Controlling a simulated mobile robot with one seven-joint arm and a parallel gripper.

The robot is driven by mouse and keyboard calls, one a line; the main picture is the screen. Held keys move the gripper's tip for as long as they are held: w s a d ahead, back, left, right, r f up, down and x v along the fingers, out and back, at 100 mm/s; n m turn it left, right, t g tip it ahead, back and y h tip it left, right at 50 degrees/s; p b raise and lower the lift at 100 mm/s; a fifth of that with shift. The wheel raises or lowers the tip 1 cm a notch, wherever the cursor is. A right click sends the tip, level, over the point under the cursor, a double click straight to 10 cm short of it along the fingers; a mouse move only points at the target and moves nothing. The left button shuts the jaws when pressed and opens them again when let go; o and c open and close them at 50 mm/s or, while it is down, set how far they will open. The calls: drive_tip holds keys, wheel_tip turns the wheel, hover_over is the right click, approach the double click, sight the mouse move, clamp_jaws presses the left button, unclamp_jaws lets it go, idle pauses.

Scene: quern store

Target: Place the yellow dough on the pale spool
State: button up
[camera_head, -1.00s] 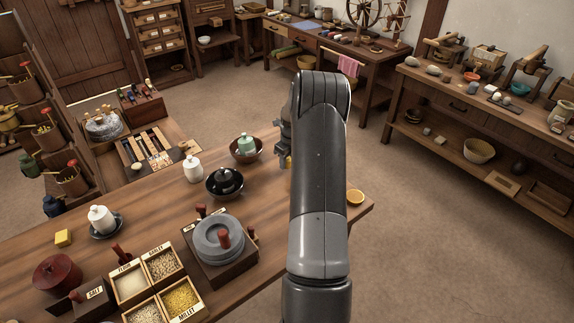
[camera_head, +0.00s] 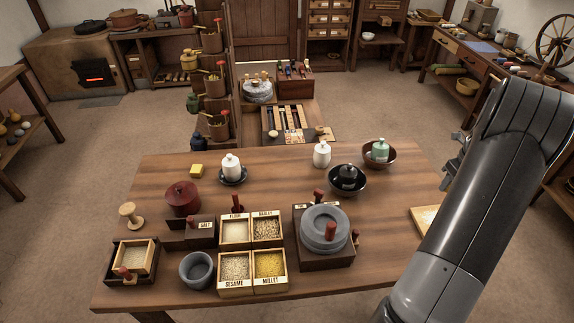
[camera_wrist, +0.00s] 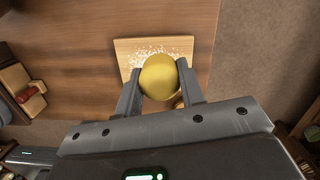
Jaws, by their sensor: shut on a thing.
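The yellow dough (camera_wrist: 159,78) is a smooth round ball between the two fingers of my gripper (camera_wrist: 158,68) in the wrist view. My gripper is shut on it, over a floured wooden board; the gap below is hard to judge. In the head view the dough is hidden, and my arm fills the right side. The pale spool (camera_head: 131,215) is a light wooden spool standing upright near the table's left edge, far from my gripper. It does not show in the wrist view.
The floured board (camera_head: 424,220) lies at the table's right edge, also in the wrist view (camera_wrist: 126,52). Between it and the spool stand a grey quern (camera_head: 325,230), grain boxes (camera_head: 235,272), a dark red pot (camera_head: 183,197) and a black bowl (camera_head: 347,185). A yellow block (camera_head: 197,171) sits behind.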

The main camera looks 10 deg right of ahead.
drive_tip(key=w+a+r+n, duration=0.1)
drive_tip(key=w+a+n, duration=0.1)
drive_tip(key=w+a, duration=0.75)
drive_tip(key=w+a+r+n, duration=0.1)
drive_tip(key=w+a+n, duration=0.1)
drive_tip(key=w+a, duration=0.75)
drive_tip(key=w+a+r+n, duration=0.1)
drive_tip(key=w+a+n, duration=0.1)
drive_tip(key=a, duration=1.2)
drive_tip(key=w+a+r+n, duration=0.1)
drive_tip(key=a+r+n, duration=0.1)
drive_tip(key=a, duration=1.1)
drive_tip(key=s+a+r+n+y, duration=0.1)
drive_tip(key=a, duration=1)
drive_tip(key=s+a+r+n, duration=0.1)
drive_tip(key=s+a+n, duration=0.1)
drive_tip(key=a, duration=0.9)
drive_tip(key=n+g, duration=0.1)
drive_tip(key=n, duration=0.2)
hover_over(126, 208)
drive_tip(key=f, duration=0.5)
drive_tip(key=shift+d, duration=0.4)
drive_tip(key=shift+s+a+f, duration=0.1)
drive_tip(key=shift+a+f, duration=0.15)
drive_tip(key=shift+f, duration=1.9)
